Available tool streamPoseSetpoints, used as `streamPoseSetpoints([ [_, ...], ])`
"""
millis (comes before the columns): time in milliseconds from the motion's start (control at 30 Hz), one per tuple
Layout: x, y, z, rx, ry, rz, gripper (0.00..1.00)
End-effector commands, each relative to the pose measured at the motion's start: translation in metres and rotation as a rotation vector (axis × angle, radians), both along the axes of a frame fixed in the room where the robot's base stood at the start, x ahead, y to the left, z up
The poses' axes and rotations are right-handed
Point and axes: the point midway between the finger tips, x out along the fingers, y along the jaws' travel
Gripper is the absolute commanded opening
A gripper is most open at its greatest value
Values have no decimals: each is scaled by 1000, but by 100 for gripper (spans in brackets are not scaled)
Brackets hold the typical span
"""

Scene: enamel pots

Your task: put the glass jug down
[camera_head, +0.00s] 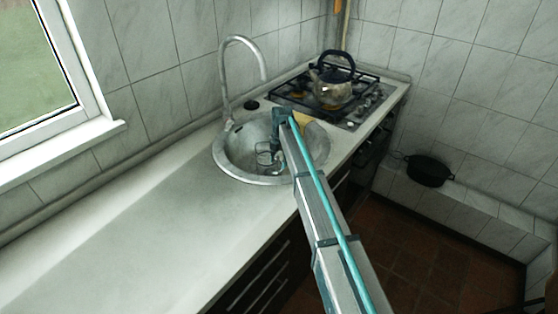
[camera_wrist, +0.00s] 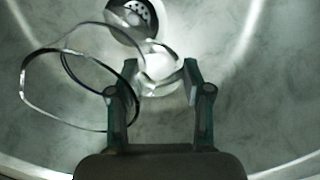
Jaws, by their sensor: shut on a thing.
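The clear glass jug (camera_head: 264,158) is inside the round metal sink (camera_head: 226,166) in the head view. In the wrist view the jug's round rim (camera_wrist: 22,88) shows at the left, and a clear curved part of it reaches between the fingers. My gripper (camera_head: 278,151) points down into the sink at the jug's right side. In the wrist view my gripper (camera_wrist: 154,80) is shut on the jug, with its fingers apart around the clear part. I cannot tell whether the jug's base touches the sink bottom.
The tap (camera_head: 224,80) arches over the sink's back left. The drain (camera_wrist: 132,18) shows at the top of the wrist view. A kettle (camera_head: 333,92) stands on the gas hob behind. The pale counter (camera_head: 130,230) left of the sink is clear. A black pot (camera_head: 429,171) is at the right.

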Motion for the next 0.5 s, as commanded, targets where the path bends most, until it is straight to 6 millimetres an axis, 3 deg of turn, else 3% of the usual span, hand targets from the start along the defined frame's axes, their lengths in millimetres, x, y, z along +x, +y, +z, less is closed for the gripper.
streamPoseSetpoints([
  [33,0,0,-1,1,-1,0,0],
  [67,0,0,-1,0,0,0,53],
  [200,0,0,-1,0,0,0,75],
  [500,0,0,0,0,0,0,75],
])
